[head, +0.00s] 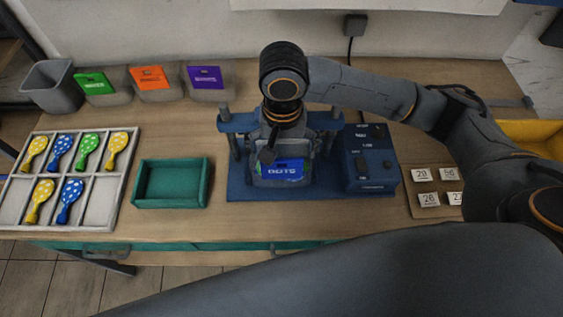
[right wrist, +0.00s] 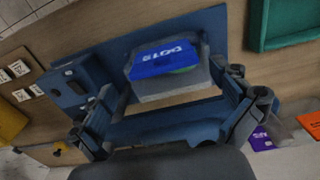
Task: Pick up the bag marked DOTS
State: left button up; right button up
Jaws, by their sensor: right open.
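The bag marked DOTS is a grey, see-through bag with a blue label (head: 283,170) and a little green below the lettering. It sits on the base of the blue press (head: 240,185) in the middle of the table. The right wrist view shows its label (right wrist: 165,58) and grey body clearly. My right gripper (head: 270,152) is above and behind the bag and hides part of it in the head view. In the right wrist view its fingers (right wrist: 172,98) are spread apart, with the bag between and beyond them, and nothing is held. My left gripper is not in view.
Bags with green (head: 95,83), orange (head: 150,77) and purple (head: 207,77) labels stand at the back beside a grey bin (head: 52,88). A white divided tray (head: 98,205) holds several balloons. An empty green tray (head: 172,202) is left of the press. Numbered cards (head: 425,175) lie right.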

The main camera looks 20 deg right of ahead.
aim_at(281, 159)
jog(key=f, duration=0.2)
jog(key=shift+w+f, duration=0.55)
jog(key=shift+f, duration=0.4)
jog(key=shift+w+d+f+p, duration=0.1)
jog(key=shift+d+f+p, duration=0.1)
jog(key=shift+f+p, duration=0.75)
notch_tip(281, 159, down, 3)
jog(key=shift+r, duration=0.15)
jog(key=c, duration=0.6)
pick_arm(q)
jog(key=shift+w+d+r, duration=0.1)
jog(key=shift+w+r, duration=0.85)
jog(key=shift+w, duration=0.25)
pick_arm(e)
jog(key=shift+c, duration=0.5)
